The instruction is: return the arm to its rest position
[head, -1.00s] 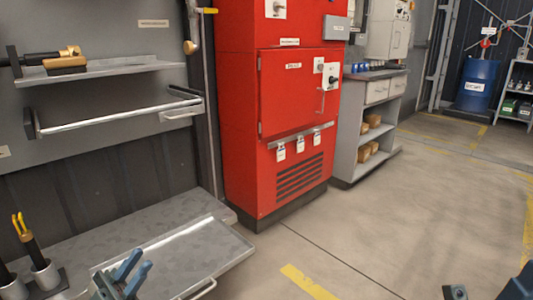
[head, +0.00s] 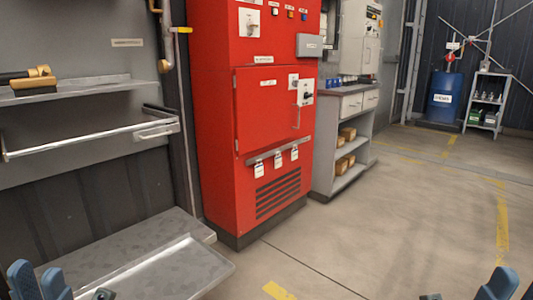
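My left gripper (head: 39,281) shows at the bottom left of the head view. Its two blue fingers point up and stand apart with nothing visible between them. It is in front of the grey metal bench (head: 135,258), clear of the red cabinet. My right gripper (head: 515,290) shows at the bottom right corner, partly cut off by the frame edge. Its blue fingers seem apart and empty, over the open floor. Most of both arms lies outside the view.
A red pump cabinet (head: 268,110) stands behind the bench. A wall shelf (head: 70,88) with a brass-ended tool (head: 38,77) and a rail (head: 90,138) are at left. A grey cabinet (head: 322,150) and blue drum (head: 443,97) stand farther back. The floor at right is clear.

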